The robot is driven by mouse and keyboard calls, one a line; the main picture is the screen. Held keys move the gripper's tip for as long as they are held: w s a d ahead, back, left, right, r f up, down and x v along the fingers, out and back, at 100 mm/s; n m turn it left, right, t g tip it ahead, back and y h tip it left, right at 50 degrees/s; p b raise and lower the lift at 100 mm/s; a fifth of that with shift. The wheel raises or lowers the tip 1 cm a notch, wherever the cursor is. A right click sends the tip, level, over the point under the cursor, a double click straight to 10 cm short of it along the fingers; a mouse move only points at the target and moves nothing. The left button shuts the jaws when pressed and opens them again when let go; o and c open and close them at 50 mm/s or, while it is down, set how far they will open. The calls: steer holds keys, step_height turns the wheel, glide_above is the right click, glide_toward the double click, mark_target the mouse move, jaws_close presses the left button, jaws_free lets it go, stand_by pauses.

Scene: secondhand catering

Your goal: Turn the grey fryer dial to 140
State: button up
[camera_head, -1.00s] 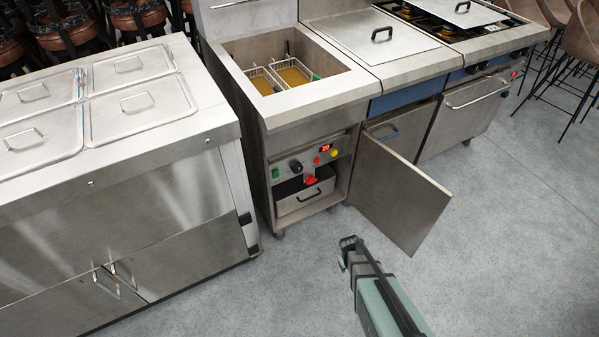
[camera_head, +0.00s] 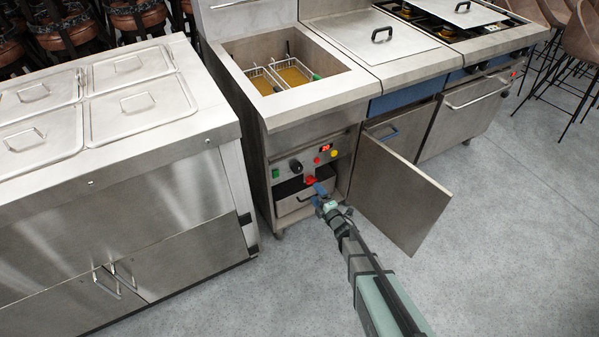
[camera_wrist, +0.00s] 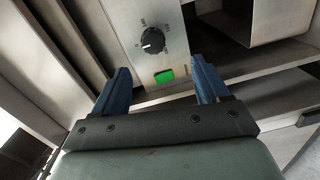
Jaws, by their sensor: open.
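The fryer (camera_head: 300,118) stands in the middle of the head view with its lower cabinet open. Its dark dial (camera_head: 296,166) sits on the control panel, left of a red lit display (camera_head: 326,148). In the wrist view the dial (camera_wrist: 152,40) is a black knob with a pale pointer, ringed by printed marks too small to read. My gripper (camera_head: 318,194) is in front of the cabinet, below and right of the dial. In the wrist view my gripper (camera_wrist: 162,82) has its blue fingers apart, with nothing between them; the dial appears beyond the fingertips, untouched.
A green switch (camera_wrist: 164,76) is below the dial in the wrist view. A red handle (camera_head: 310,180) is under the panel, above a drawer-like container (camera_head: 300,202). The open cabinet door (camera_head: 400,195) stands right of my arm. A steel counter (camera_head: 110,190) is at left.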

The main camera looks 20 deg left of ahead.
mark_target(299, 171)
steer(key=shift+n+y, duration=0.4)
steer(key=shift+n, duration=0.4)
steer(key=x, duration=0.9)
steer(key=r+x, duration=0.1)
steer(key=x, duration=0.4)
steer(key=shift+s+a, duration=0.1)
steer(key=shift+s, duration=0.1)
steer(key=c, duration=1)
steer(key=shift+c, duration=0.2)
